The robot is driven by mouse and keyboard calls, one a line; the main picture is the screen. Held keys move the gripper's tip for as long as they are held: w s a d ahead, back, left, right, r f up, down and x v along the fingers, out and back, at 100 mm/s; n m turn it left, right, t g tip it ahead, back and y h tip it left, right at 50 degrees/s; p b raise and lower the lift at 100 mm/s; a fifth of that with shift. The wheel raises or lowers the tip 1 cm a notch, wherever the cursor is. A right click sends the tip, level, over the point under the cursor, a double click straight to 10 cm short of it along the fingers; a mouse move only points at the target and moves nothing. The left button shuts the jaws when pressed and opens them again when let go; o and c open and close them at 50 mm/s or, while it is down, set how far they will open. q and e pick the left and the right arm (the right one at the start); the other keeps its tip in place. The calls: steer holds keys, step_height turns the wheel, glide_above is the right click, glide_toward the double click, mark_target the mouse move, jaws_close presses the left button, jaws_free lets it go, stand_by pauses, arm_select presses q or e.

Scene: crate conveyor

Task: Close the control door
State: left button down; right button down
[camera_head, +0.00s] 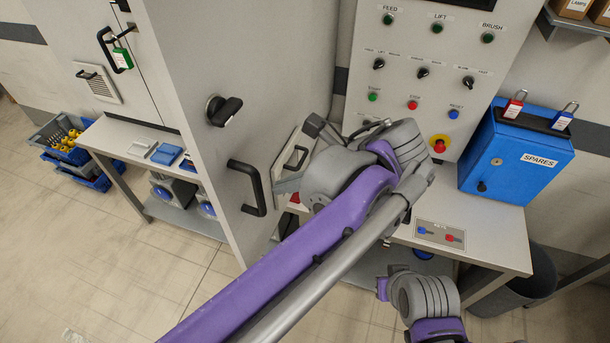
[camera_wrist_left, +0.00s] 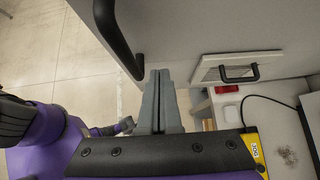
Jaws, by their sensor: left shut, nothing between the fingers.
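The control door (camera_head: 185,60) is a tall grey panel standing open at the left of the control panel (camera_head: 400,60). It carries a black turn knob (camera_head: 224,111) and, lower down, a black bar handle (camera_head: 246,188). Whether the fingers touch the door is unclear. My right arm shows only in part at the lower right; its gripper is not visible.
A bench (camera_head: 500,250) lies under the control panel, with a blue SPARES box (camera_head: 515,160) and padlocks on its right. Left of the door are another bench (camera_head: 110,140) and blue crates (camera_head: 95,180). The floor in front is clear.

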mark_target(249, 184)
arm_select(q)
steer(key=a, duration=0.1)
steer(key=w+a, duration=0.1)
steer(key=a, duration=0.1)
steer(key=w+a, duration=0.1)
steer(key=shift+a+f+p, duration=0.25)
steer(key=shift+f+p, duration=0.05)
steer(key=shift+f, duration=0.1)
steer(key=shift+a, duration=0.1)
